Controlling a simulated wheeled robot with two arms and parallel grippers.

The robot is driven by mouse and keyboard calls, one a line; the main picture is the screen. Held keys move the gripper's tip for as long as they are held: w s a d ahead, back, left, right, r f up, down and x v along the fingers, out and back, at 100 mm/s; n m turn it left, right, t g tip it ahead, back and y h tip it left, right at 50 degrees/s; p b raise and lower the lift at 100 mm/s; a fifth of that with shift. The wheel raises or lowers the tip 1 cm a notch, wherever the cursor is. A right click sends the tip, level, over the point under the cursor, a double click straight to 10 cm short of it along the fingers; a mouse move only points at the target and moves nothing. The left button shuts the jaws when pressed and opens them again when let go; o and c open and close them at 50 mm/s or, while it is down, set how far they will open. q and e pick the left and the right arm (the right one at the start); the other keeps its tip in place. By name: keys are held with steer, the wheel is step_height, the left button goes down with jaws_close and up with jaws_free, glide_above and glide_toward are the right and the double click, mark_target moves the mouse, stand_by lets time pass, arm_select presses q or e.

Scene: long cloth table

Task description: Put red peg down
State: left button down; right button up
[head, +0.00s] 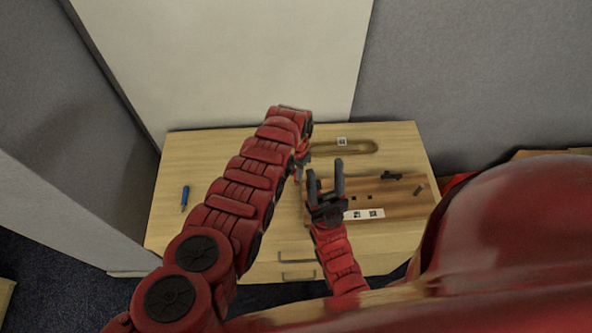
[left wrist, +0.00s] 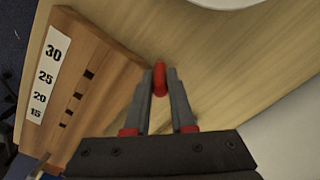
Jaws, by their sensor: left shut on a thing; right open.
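My left gripper (left wrist: 160,78) is shut on the red peg (left wrist: 159,80), which sticks out a little past the fingertips. In the left wrist view the peg is over bare table, beside the edge of the wooden board (left wrist: 112,50); whether it touches the table cannot be told. In the head view my left gripper (head: 301,166) is partly behind its own arm, and the peg cannot be made out against the red arm. My right gripper (head: 325,185) is open and empty, over the left part of the board (head: 400,208).
The board has square holes and a white number strip (left wrist: 47,76). A black object (head: 391,175) and a small brownish piece (head: 420,189) lie at its right.

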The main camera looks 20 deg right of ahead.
arm_select(q)
steer(key=c, duration=1)
jaws_free()
steer(key=shift+o, duration=1.2)
steer(key=shift+w+d+f, duration=0.1)
steer(key=shift+d+f, duration=0.05)
